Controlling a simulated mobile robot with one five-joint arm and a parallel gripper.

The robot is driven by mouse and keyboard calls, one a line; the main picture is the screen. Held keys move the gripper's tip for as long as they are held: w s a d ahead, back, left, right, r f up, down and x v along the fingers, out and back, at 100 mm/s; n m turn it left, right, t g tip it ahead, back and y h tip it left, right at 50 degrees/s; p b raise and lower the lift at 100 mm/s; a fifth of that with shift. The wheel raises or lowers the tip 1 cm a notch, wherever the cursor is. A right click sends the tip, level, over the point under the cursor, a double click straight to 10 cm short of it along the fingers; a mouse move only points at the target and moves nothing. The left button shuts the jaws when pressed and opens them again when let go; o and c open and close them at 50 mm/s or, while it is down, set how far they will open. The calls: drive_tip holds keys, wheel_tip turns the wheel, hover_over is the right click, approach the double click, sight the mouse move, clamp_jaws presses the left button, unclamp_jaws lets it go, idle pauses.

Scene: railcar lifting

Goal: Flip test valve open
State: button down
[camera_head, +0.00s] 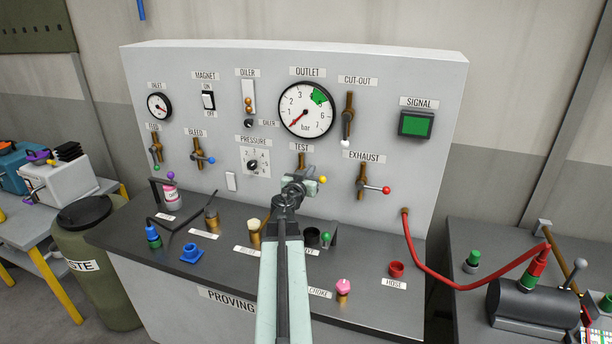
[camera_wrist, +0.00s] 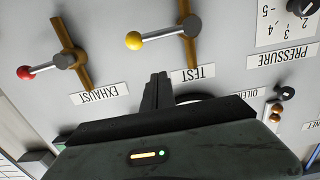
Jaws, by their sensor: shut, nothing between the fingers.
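The test valve (camera_head: 301,159) is on the grey panel under its TEST label, a vertical brown pipe partly hidden by my gripper in the head view. The wrist view is upside down and shows the valve hub (camera_wrist: 188,27) and its lever with a yellow ball (camera_wrist: 134,40). The lever lies sideways, across the pipe. The yellow ball also shows in the head view (camera_head: 323,180), just right of my gripper. My gripper (camera_head: 303,182) is shut and empty in front of the panel. In the wrist view its fingertips (camera_wrist: 158,78) appear near the TEST label, apart from the lever.
The exhaust valve (camera_head: 363,187), with a red-ball lever, is to the right. The cut-out lever (camera_head: 347,130) hangs down above it. The outlet gauge (camera_head: 306,109) reads near its low end. Fittings and a black cup (camera_head: 312,237) stand on the dark bench below.

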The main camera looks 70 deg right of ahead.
drive_tip(key=d+f+b, duration=0.3)
drive_tip(key=f+b, duration=0.1)
drive_tip(key=shift+w, duration=0.3)
